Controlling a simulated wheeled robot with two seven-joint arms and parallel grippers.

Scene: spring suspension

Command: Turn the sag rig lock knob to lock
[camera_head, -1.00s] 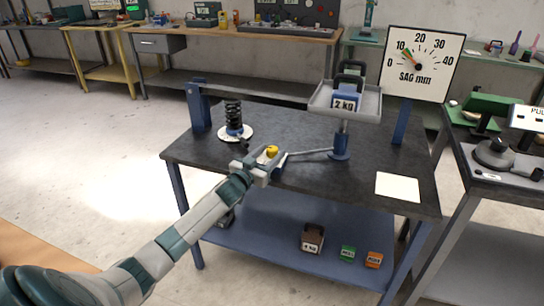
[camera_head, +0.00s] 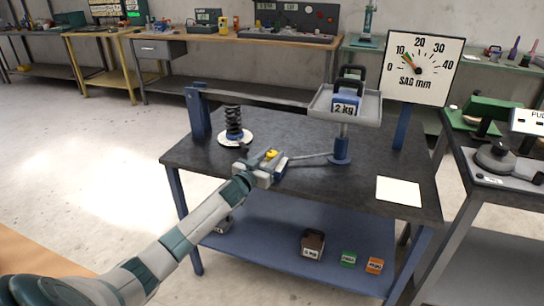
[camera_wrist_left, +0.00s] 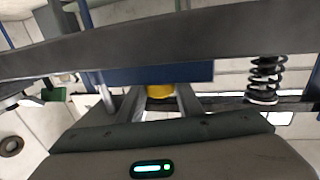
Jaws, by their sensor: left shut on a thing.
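The sag rig stands on a dark-topped table (camera_head: 290,130). Its yellow lock knob (camera_head: 270,154) is at the near edge, and it also shows in the left wrist view (camera_wrist_left: 161,92). My left gripper (camera_head: 268,165) reaches it from the front left and is shut on the knob. The fingers hide part of the knob, and its turn angle is hard to tell. A black spring (camera_head: 233,122) stands upright on a white disc behind the gripper. The dial (camera_head: 423,67) marked SAG mm has its needle near 10. My right gripper is not in view.
A grey tray (camera_head: 371,109) on a blue post holds a blue 2 kg weight (camera_head: 345,104). A thin rod runs from the post toward the knob. A white card (camera_head: 398,190) lies at the right. A brown weight and small boxes sit on the lower shelf (camera_head: 270,250).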

